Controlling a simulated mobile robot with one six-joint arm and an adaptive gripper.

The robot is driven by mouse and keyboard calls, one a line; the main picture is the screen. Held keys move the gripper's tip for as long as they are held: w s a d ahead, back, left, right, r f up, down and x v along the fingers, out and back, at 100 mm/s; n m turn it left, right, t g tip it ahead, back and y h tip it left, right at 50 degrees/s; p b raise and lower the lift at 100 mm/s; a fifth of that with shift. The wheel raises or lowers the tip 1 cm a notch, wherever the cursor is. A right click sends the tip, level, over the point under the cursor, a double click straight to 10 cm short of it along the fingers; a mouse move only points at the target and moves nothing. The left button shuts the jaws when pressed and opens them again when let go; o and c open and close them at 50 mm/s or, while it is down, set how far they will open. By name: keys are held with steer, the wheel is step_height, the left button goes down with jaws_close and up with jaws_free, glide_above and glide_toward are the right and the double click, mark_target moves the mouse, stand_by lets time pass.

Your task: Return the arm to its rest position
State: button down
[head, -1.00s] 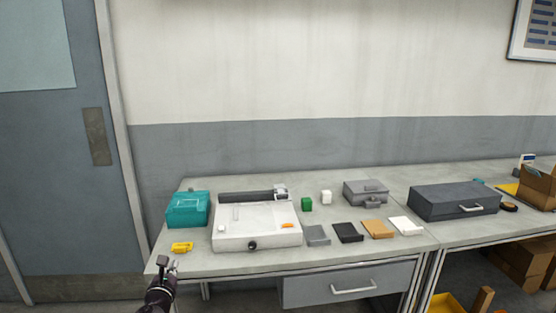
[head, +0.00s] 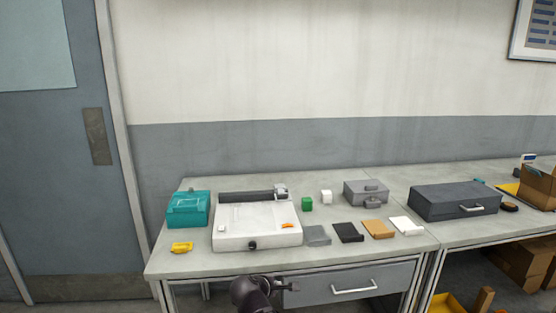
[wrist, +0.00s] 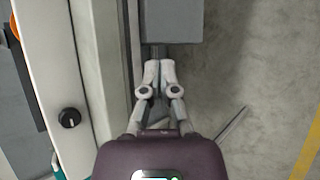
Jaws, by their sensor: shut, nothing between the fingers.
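My gripper (wrist: 159,72) shows in the wrist view with its two fingers together and nothing between them. It points past the front edge of the workbench (wrist: 112,60), over the floor side. The bench top (head: 190,265) carries the white machine (head: 235,230) with a black knob, which also shows in the wrist view (wrist: 65,150).
A teal box (head: 187,210) and a yellow piece (head: 181,248) are at the left. Green and white blocks, a small grey case (head: 366,192), several flat pieces and a large dark case (head: 453,202) stand rightward. The drawer (head: 350,283) is shut. Concrete floor (wrist: 250,90) lies in front.

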steer(key=s+d+f+m+g+y, duration=0.35)
steer(key=s+d+m+g, duration=0.2)
steer(key=d+m, duration=0.35)
steer(key=s+d+f+m+g+y, duration=0.2)
steer(key=s+d+f+m+g, duration=0.2)
steer(key=s+d+m, duration=0.4)
step_height(320, 180, up, 17)
steer(key=w+p, duration=0.1)
steer(key=p, duration=1.5)
steer(key=shift+d+f, duration=0.15)
steer(key=shift+d, duration=0.05)
